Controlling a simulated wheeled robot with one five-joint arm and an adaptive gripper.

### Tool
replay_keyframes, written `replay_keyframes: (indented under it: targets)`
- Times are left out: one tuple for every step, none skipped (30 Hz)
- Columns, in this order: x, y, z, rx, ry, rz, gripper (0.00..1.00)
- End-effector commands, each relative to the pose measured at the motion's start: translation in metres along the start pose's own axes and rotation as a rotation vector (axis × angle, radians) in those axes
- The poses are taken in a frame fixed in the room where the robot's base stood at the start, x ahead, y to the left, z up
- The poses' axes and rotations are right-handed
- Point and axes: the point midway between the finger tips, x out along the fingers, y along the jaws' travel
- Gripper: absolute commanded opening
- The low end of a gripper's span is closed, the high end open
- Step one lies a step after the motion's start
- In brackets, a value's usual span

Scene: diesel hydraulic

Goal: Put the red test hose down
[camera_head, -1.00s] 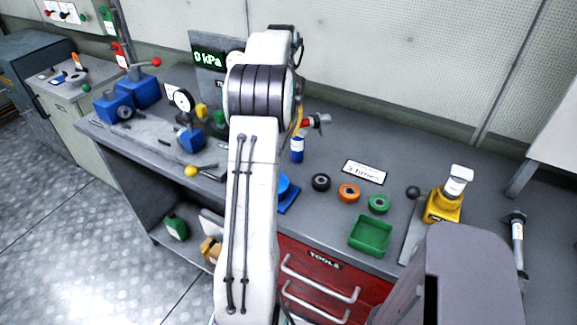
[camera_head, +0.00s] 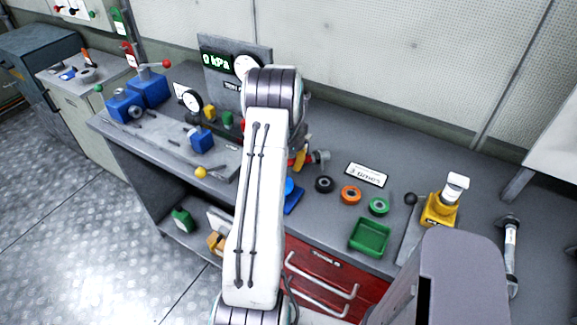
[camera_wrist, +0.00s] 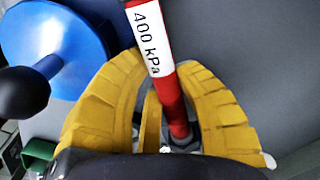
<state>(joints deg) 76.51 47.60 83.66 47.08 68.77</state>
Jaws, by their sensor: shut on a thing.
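The red test hose (camera_wrist: 166,92) shows in the wrist view as a red tube with a white "400 kPa" label (camera_wrist: 150,38). It runs between the yellow fingers of my gripper (camera_wrist: 158,75), which are shut on it. In the head view my gripper (camera_head: 300,158) is small and mostly hidden behind my arm, over the grey workbench (camera_head: 335,215). A grey end fitting (camera_head: 320,157) shows beside it. I cannot tell whether the hose touches the bench.
A blue round part (camera_wrist: 50,40) with a black knob (camera_wrist: 22,92) is close left of my gripper. Black (camera_head: 325,184), orange (camera_head: 351,194) and green (camera_head: 379,206) rings, a green tray (camera_head: 369,237) and a yellow device (camera_head: 440,208) stand to the right.

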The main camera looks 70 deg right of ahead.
Motion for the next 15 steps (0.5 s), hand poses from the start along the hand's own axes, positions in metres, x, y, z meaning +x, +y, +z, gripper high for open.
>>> replay_keyframes:
  targets:
    - [0.0035,0.0000,0.0000,0.000,0.000,0.000,0.00]
    - [0.0059,0.0002,0.0001,0.000,0.000,0.000,0.00]
    - [0.0083,0.0003,0.0001,0.000,0.000,0.000,0.00]
    - [0.0095,0.0003,0.0001,0.000,0.000,0.000,0.00]
    - [0.0103,0.0001,0.0001,0.000,0.000,-0.001,0.00]
    - [0.0108,0.0000,0.0000,0.000,0.001,-0.002,0.00]
    - [0.0110,-0.0001,0.0000,0.000,0.001,-0.002,0.00]
    - [0.0110,-0.0002,-0.0001,0.000,0.001,-0.003,0.00]
    - [0.0110,-0.0002,-0.0001,0.000,0.001,-0.003,0.00]
    - [0.0109,-0.0002,-0.0001,0.000,0.001,-0.003,0.00]
    - [0.0109,-0.0002,-0.0001,0.000,0.001,-0.003,0.00]
    - [0.0109,-0.0002,-0.0001,0.000,0.001,-0.003,0.00]
    - [0.0110,-0.0002,-0.0001,0.000,0.001,-0.003,0.00]
    - [0.0114,-0.0001,0.0000,0.000,0.001,-0.002,0.00]
    - [0.0123,-0.0001,0.0000,0.000,0.001,-0.002,0.00]
